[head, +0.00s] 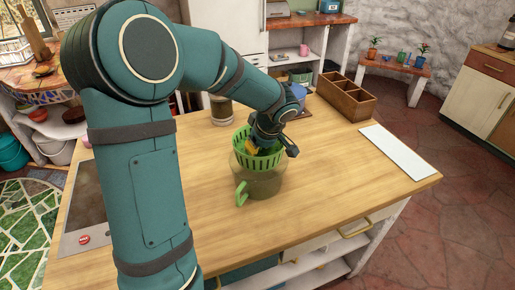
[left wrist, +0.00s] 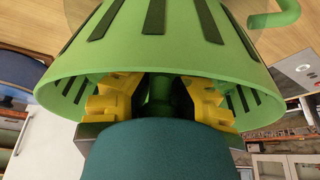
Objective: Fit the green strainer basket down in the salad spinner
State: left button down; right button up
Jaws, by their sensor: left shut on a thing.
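The green strainer basket (head: 243,141) is slotted and roughly upright in the head view, at the mouth of the salad spinner (head: 262,187), a see-through bowl with a green handle (head: 241,194). The basket's rim stands above the bowl; how far its lower part is inside I cannot tell. My left gripper (head: 257,146) reaches down into the basket. In the left wrist view, its yellow fingers (left wrist: 163,95) are shut on a green post inside the basket (left wrist: 165,45). The spinner's handle (left wrist: 278,14) shows beyond the basket there. My right gripper is not in view.
The spinner stands on a wooden counter (head: 205,215). A wooden divided box (head: 346,97) and a white board (head: 398,151) lie to the right. A jar (head: 221,110) stands behind, and a dark cooktop (head: 88,200) is at the left. The counter's front is clear.

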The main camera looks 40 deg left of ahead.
pick_arm(q)
jog(key=shift+b, duration=0.4)
dwell(1.2)
jog(key=shift+f+b, duration=2.6)
jog(key=shift+b, duration=0.25)
dwell(1.4)
jog(key=shift+f+b, duration=0.4)
jog(key=shift+f, duration=1.05)
dwell(0.7)
